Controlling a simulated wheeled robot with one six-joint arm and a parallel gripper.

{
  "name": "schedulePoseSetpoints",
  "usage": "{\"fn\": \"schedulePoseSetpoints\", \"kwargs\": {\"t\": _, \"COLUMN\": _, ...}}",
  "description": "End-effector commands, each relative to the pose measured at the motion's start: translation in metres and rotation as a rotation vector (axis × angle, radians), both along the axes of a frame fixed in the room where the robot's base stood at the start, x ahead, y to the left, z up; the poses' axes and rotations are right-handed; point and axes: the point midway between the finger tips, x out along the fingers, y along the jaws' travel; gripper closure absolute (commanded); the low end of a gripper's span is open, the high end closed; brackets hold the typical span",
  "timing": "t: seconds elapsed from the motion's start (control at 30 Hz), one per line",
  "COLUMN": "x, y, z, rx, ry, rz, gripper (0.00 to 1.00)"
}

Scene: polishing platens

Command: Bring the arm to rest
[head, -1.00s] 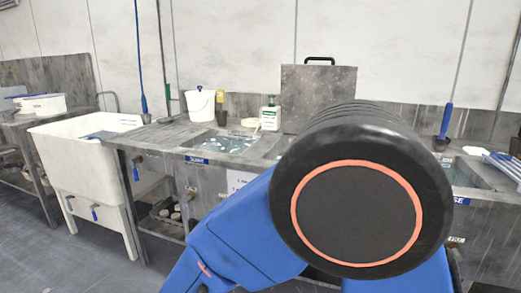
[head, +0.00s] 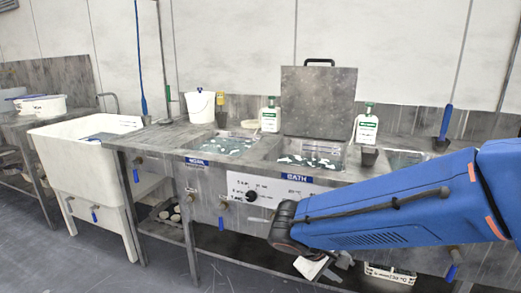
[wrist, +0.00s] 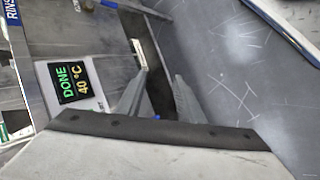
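My gripper (wrist: 160,76) shows in the wrist view, with its two grey fingers apart and nothing seen held between them. In the head view my blue arm (head: 400,217) reaches in from the right edge, in front of the bench. Its dark joint (head: 285,228) is below the BATH label. In the wrist view a lit display (wrist: 75,82) reading DONE 40 °C is left of the fingers, on the bench front.
The steel bench (head: 165,140) holds water basins, with an upright lid (head: 318,100) behind the BATH basin. Bottles (head: 270,115) and a white bucket (head: 200,106) stand on it. A white sink (head: 70,165) is at left. Floor (head: 60,255) at lower left is clear.

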Motion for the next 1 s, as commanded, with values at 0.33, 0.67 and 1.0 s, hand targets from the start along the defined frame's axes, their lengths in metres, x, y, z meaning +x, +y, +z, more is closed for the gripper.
{"fn": "schedulePoseSetpoints", "kwargs": {"t": 0.33, "x": -0.059, "y": -0.06, "z": 0.011, "rx": 0.296, "ry": 0.015, "rz": -0.186, "gripper": 0.66}}
{"fn": "schedulePoseSetpoints", "kwargs": {"t": 0.67, "x": -0.107, "y": -0.08, "z": 0.024, "rx": 0.572, "ry": -0.077, "rz": -0.3, "gripper": 0.66}}
{"fn": "schedulePoseSetpoints", "kwargs": {"t": 1.0, "x": -0.134, "y": -0.081, "z": 0.038, "rx": 0.765, "ry": -0.224, "rz": -0.351, "gripper": 0.66}}
